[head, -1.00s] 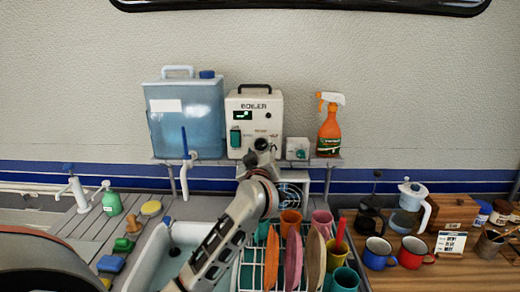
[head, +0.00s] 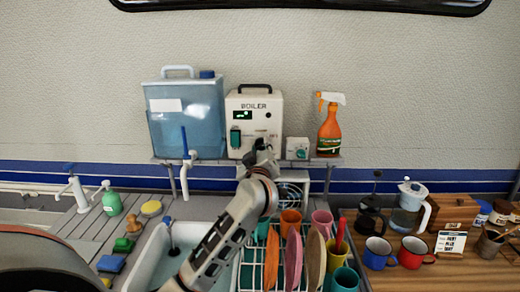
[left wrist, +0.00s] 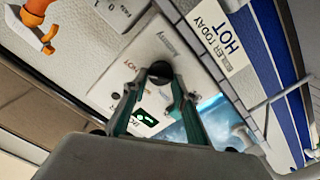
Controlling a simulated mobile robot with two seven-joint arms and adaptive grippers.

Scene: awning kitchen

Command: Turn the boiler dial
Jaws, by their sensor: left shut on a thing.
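My left gripper (head: 262,150) is at the lower right of that front and hides the dial in the head view. In the left wrist view the boiler face (left wrist: 135,70) is turned, and the round black dial (left wrist: 160,71) sits between my fingertips. The left gripper is shut on it. My right gripper is not in view.
A blue water tank (head: 185,115) stands left of the boiler. A small white box (head: 297,148) and an orange spray bottle (head: 330,130) stand to its right. Below are a dish rack with plates (head: 293,262) and cups, and a sink (head: 155,255).

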